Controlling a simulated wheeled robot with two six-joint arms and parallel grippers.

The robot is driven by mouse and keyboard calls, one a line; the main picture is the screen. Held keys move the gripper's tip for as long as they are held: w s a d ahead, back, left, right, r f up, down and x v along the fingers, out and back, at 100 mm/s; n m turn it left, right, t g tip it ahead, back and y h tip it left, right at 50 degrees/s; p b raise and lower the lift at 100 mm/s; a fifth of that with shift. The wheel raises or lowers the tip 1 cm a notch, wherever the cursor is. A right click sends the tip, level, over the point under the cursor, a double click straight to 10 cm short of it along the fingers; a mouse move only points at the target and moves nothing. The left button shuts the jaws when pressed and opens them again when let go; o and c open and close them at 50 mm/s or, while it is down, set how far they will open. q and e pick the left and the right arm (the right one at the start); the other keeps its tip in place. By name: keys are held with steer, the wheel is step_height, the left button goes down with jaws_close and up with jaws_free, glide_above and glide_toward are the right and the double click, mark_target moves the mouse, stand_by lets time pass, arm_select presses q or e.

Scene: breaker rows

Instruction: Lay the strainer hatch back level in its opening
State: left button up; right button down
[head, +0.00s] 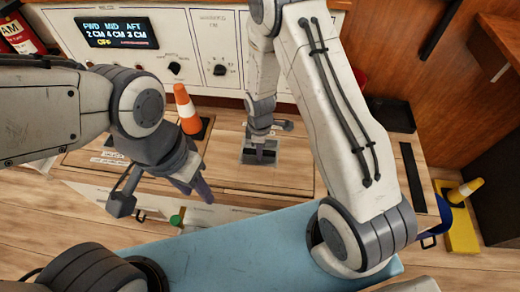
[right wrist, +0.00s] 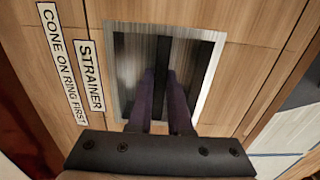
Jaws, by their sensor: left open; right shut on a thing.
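The strainer hatch (right wrist: 135,62) is a brushed metal plate with a dark bar along its middle, inside a pale metal frame by the STRAINER label (right wrist: 90,75). Dark strips show along both sides of the plate, wider at the right; I cannot tell whether it lies fully level. My right gripper (right wrist: 165,75) is shut on the hatch's middle bar. In the head view my right gripper (head: 262,146) points down over the frame (head: 260,160) and hides part of it. My left gripper (head: 162,196) is open and empty, left of the hatch and near the front edge.
An orange and white cone (head: 186,108) stands left of the hatch on a dark base. A control panel (head: 205,45) with a display is behind. A black tray (head: 391,115) is at the right.

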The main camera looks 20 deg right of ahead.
steer(key=shift+f, duration=0.35)
steer(key=c, duration=0.9)
jaws_free()
steer(key=shift+o, duration=0.7)
step_height(320, 180, up, 10)
steer(key=p, duration=0.3)
steer(key=shift+f, duration=0.25)
steer(key=shift+r, duration=0.55)
